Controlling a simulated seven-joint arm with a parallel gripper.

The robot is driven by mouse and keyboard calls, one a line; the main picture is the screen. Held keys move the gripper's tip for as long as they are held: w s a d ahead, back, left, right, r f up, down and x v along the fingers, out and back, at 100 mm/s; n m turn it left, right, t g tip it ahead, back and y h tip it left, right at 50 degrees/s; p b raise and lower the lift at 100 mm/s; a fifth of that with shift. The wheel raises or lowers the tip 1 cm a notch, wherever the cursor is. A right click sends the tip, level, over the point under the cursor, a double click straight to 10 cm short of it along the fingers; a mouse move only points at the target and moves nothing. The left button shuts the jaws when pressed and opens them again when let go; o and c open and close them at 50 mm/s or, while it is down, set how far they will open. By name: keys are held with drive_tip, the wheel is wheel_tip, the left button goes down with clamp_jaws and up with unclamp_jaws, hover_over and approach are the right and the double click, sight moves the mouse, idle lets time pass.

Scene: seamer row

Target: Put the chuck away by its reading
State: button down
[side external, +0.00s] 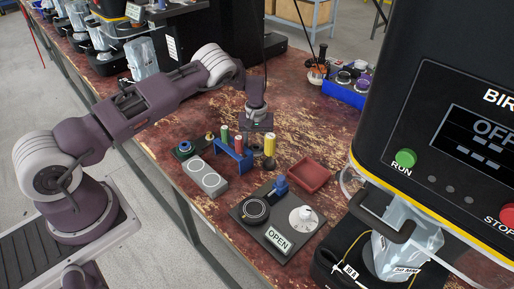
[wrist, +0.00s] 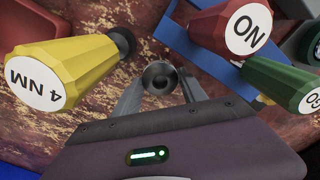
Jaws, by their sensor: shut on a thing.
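My gripper (wrist: 158,92) is shut on a small dark grey round metal part (wrist: 158,76) with a hole in its middle, seen end-on in the wrist view. I take it for the chuck, but cannot tell for sure. In the side view my gripper (side external: 256,126) is low over the bench, behind the yellow-handled tool (side external: 269,146); the held part is not clear there. The yellow handle reads "4 NM". A red handle reading "NO" (wrist: 243,27) and a green handle reading "GO" (wrist: 283,86) are close on the right in the wrist view. They stand at a blue rack (side external: 232,159).
Bare bench lies behind the tray.

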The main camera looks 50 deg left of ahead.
drive_tip(key=shift+f, duration=0.4)
drive_tip(key=shift+f, duration=0.1)
drive_tip(key=c, duration=0.6)
unclamp_jaws()
drive_tip(key=shift+c, duration=0.2)
